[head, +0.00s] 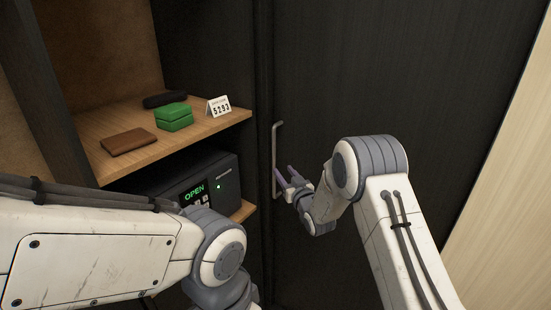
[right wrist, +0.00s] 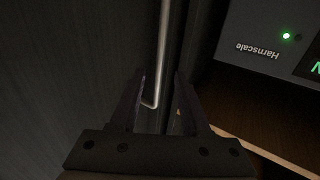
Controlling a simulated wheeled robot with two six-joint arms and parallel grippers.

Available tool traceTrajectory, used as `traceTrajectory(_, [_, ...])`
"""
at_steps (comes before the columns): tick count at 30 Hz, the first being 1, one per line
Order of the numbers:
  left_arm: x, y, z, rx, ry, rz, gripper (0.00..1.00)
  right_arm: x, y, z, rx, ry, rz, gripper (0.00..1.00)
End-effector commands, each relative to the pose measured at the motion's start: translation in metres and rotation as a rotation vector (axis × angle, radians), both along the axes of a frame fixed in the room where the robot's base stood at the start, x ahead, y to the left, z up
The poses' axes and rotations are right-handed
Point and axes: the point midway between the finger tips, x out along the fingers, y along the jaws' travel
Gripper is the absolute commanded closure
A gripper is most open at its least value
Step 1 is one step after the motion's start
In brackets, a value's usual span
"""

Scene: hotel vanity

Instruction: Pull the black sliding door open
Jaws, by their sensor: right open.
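The black sliding door (head: 400,70) fills the right half of the head view. Its upright metal bar handle (head: 274,150) is near the door's left edge. My right gripper (head: 283,178) is open at the lower part of the handle. In the right wrist view the handle (right wrist: 164,50) runs down between the two open fingers of the gripper (right wrist: 160,82), and its bent lower end shows nearer the left finger. I cannot tell whether a finger touches it. My left arm shows at the lower left of the head view, but its gripper is out of frame.
Left of the door is an open cabinet with a wooden shelf (head: 100,120). On it are a brown wallet (head: 130,141), green boxes (head: 174,117), a dark case (head: 165,99) and a number card (head: 218,107). A black safe (head: 225,172) reading OPEN stands below.

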Motion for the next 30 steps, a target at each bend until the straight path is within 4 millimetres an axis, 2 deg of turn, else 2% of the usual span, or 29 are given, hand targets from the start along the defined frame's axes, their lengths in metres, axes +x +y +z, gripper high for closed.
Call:
traceTrajectory(1, [0.0, 0.0, 0.007, 0.0, 0.0, 0.0, 0.5, 0.008, 0.004, 0.003, 0.0, 0.001, 0.001, 0.53])
traceTrajectory(9, [0.0, 0.0, 0.025, 0.0, 0.0, 0.001, 0.5, 0.049, 0.019, 0.003, 0.001, 0.0, 0.001, 0.53])
traceTrajectory(15, [0.0, 0.0, 0.031, 0.0, 0.0, 0.001, 0.5, 0.07, 0.027, 0.001, -0.001, 0.002, 0.001, 0.53])
traceTrajectory(21, [0.0, 0.0, 0.034, 0.0, 0.0, 0.001, 0.5, 0.078, 0.03, 0.0, -0.001, 0.003, 0.001, 0.53])
traceTrajectory(29, [0.0, 0.0, 0.033, 0.0, 0.0, 0.001, 0.5, 0.079, 0.03, 0.0, 0.0, 0.004, 0.0, 0.53])
traceTrajectory(30, [0.0, 0.0, 0.033, 0.0, 0.0, 0.001, 0.5, 0.079, 0.03, 0.0, 0.0, 0.003, 0.0, 0.57])
